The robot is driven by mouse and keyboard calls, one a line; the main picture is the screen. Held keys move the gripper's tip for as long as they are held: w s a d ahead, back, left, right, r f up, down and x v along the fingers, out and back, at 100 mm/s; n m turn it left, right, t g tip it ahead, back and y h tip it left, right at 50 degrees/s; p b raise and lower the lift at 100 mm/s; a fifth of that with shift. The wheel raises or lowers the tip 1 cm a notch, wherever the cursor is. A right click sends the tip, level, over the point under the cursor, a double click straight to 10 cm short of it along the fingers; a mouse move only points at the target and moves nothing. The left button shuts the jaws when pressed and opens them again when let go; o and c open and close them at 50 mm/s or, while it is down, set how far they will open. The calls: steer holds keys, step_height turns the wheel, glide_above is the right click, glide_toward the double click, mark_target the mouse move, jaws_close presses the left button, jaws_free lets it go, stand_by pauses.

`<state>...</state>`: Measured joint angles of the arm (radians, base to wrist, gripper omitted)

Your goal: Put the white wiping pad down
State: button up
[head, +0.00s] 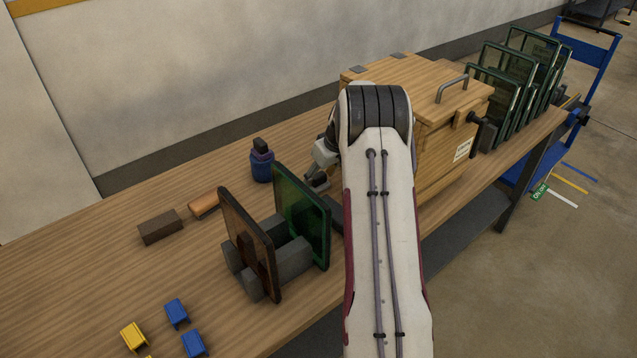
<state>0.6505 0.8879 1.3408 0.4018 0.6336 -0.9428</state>
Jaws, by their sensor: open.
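I cannot make out the white wiping pad in the head view; my arm covers part of the bench. My gripper (318,181) shows only in part, low over the bench between the green glass panel and the wooden box, left of my arm's elbow. It is dark and small here, and it is open. I cannot tell whether anything lies beneath or right behind it.
A rack (291,262) holds a brown panel (247,240) and a green panel (303,215) upright. A blue bottle (261,165), dark block (160,227) and wooden box (440,150) stand on the bench (85,262). Several glass panels (507,75) stand at the far end.

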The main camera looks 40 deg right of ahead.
mark_target(320, 176)
steer(key=c, duration=1.3)
steer(key=shift+r, duration=0.1)
steer(key=shift+r, duration=4.9)
